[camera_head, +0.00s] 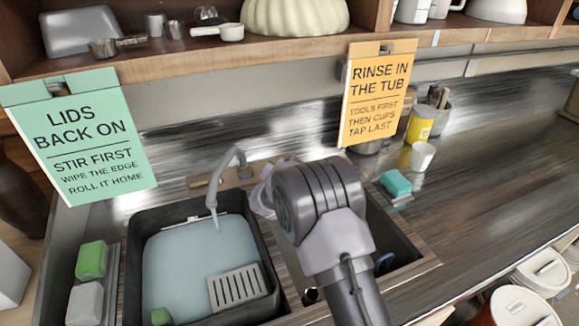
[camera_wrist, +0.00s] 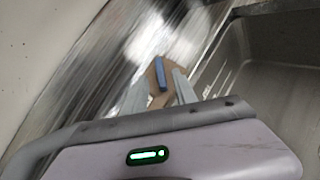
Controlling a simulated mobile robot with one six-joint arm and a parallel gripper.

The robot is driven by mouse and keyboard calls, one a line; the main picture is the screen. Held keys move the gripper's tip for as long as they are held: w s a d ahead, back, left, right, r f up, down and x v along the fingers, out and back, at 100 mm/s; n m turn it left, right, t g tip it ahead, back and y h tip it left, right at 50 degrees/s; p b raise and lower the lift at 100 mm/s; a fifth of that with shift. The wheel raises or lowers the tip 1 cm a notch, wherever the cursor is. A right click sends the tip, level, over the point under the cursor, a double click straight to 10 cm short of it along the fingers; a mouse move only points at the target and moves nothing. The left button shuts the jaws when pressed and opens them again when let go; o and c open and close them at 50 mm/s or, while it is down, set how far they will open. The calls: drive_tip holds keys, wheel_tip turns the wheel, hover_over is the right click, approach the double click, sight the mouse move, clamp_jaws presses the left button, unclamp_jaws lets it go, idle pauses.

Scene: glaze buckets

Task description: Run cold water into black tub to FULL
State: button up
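The black tub (camera_head: 133,262) stands at the lower left in the head view and holds pale blue water (camera_head: 190,262), its surface below the rim. The tap spout (camera_head: 212,190) reaches over the tub; a thin pale streak below its tip may be running water. No FULL mark is legible. In the wrist view, a blue tap handle (camera_wrist: 159,74) stands on a brown block (camera_wrist: 152,78). My gripper (camera_wrist: 160,88) is open, its two grey fingers apart on either side in the picture; contact is unclear. My arm hides the fingers in the head view.
A grey slotted grate (camera_head: 237,288) sits inside the tub at its front right. A sink basin (camera_head: 395,238) lies to the right, partly behind my arm. Green (camera_head: 91,260) and teal (camera_head: 396,183) sponges lie nearby. Two signs and a loaded shelf (camera_head: 150,62) hang above.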

drive_tip(key=x, duration=0.4)
drive_tip(key=shift+d, duration=0.1)
drive_tip(key=shift+c, duration=0.4)
clamp_jaws()
